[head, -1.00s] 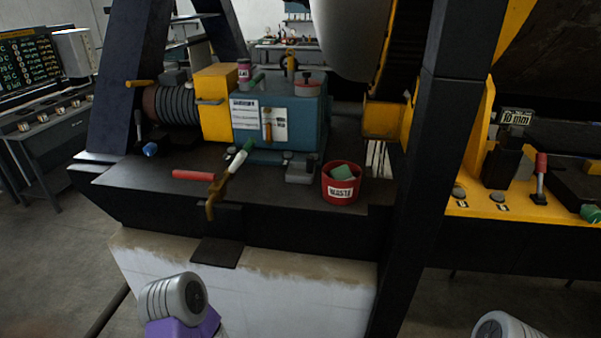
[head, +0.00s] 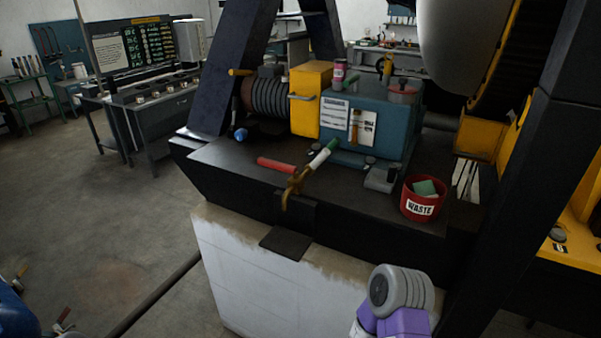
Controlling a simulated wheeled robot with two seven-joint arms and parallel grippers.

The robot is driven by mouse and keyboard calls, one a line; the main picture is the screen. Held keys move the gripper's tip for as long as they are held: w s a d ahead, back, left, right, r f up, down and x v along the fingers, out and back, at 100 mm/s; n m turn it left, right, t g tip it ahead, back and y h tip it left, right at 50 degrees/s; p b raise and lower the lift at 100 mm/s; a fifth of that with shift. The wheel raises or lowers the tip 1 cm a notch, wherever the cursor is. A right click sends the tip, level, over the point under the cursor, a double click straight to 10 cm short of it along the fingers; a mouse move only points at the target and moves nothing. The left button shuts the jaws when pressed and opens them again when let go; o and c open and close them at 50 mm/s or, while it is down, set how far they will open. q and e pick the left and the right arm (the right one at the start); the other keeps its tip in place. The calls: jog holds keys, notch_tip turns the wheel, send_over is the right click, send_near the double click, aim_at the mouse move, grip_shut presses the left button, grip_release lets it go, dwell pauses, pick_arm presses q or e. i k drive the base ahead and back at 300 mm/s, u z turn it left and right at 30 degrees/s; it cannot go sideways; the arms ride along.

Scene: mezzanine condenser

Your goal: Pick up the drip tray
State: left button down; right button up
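A flat dark plate (head: 286,244), which looks like the drip tray, sits at the front edge of the black bench, above the white block. It lies just below a brass tap (head: 292,188) with a down-turned spout. Nothing shows in it. No gripper of mine is in the head view. Only a grey and purple part of one of my arms shows at the bottom right, apart from the plate.
On the black bench top (head: 225,160) are a red handle (head: 276,165), a blue box unit (head: 385,115) and a red waste bin (head: 421,203). A dark post (head: 530,150) rises at right. A pipe (head: 155,295) runs along the floor. Open floor lies left.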

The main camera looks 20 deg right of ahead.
aim_at(383, 182)
jog(key=u, duration=1)
jog(key=k, duration=1.05)
jog(key=z, duration=1.35)
jog(key=i, duration=0.45)
jog(key=u, duration=0.05)
